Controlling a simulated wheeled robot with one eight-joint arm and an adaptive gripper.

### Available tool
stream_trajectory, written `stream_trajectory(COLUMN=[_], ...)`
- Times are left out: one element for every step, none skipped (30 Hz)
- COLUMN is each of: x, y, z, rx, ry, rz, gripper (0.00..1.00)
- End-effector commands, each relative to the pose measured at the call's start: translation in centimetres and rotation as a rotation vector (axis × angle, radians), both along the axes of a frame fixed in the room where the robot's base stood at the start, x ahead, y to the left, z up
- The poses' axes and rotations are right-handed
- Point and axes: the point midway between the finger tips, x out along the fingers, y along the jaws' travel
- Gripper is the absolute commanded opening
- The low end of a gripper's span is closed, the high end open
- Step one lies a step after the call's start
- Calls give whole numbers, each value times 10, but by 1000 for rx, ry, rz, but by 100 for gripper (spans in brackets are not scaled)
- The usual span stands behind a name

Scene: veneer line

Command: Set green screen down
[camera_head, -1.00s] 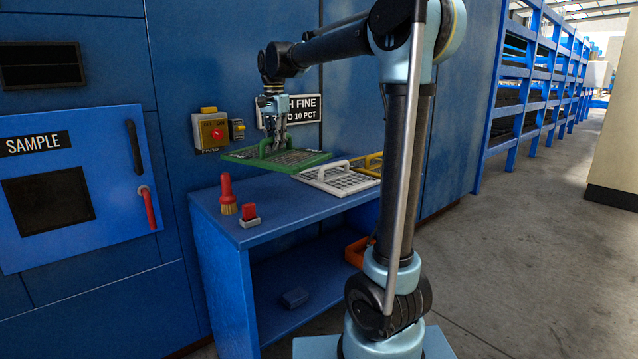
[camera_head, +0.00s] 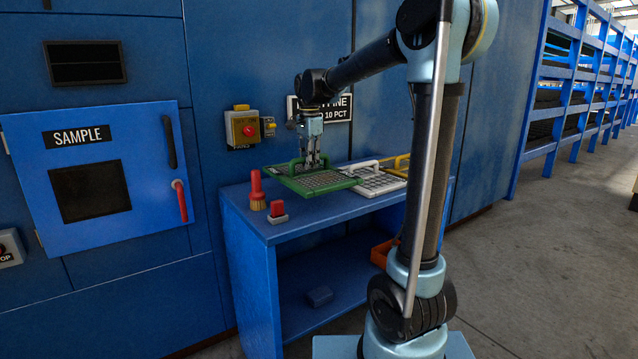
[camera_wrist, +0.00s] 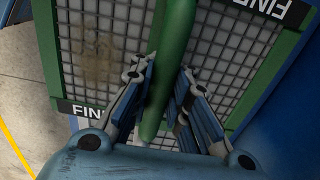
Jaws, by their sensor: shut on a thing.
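The green screen (camera_head: 306,187) is a flat mesh panel in a green frame with a raised green handle. In the head view it is at the back left of the blue bench top (camera_head: 318,212), level or nearly so. I cannot tell whether it touches the bench. My gripper (camera_head: 314,165) is above it, pointing down, shut on the handle. In the wrist view the fingers (camera_wrist: 163,98) close around the green handle (camera_wrist: 172,62), with the mesh (camera_wrist: 102,48) below and a dark smudge on it.
A white-framed screen (camera_head: 378,184) lies just right of the green one, and a yellow-handled one (camera_head: 398,164) beyond it. A red brush (camera_head: 257,190) and a red-and-grey block (camera_head: 277,212) stand at the front left of the bench. The blue wall rises behind.

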Motion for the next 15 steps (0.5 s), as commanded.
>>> stream_trajectory(x=[0,0,0,0,0,0,0,0,0,0,0,0,0,0,0], y=[0,0,0,0,0,0,0,0,0,0,0,0,0,0,0], z=[-8,-11,-15,-18,-20,-21,-23,-24,-26,-29,-32,-36,-40,-45,-50], rx=[0,0,0,0,0,0,0,0,0,0,0,0,0,0,0], ry=[0,0,0,0,0,0,0,0,0,0,0,0,0,0,0], rz=[0,1,1,1,1,2,2,2,2,2,2,2,2,2,2], gripper=[0,0,0,0,0,0,0,0,0,0,0,0,0,0,0])
